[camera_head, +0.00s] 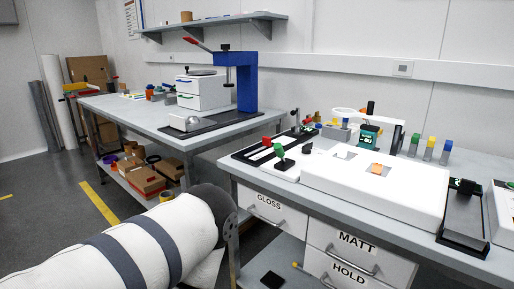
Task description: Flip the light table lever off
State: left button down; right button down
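The light table (410,188) is a wide, low white box on the grey bench right of centre. Neither of my grippers shows in the head view.
A black tray (465,218) lies right of the light table. Blocks on posts (430,143) and a white ring-shaped lamp stand behind it. Drawers marked GLOSS, MATT (357,242) and HOLD are below.

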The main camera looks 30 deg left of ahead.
aim_at(278, 149)
jog(key=i+l+u, duration=0.15)
jog(key=l+u, duration=0.25)
jog(key=i+l+u, duration=0.1)
jog(key=l+u, duration=1.1)
jog(key=k+l, duration=0.05)
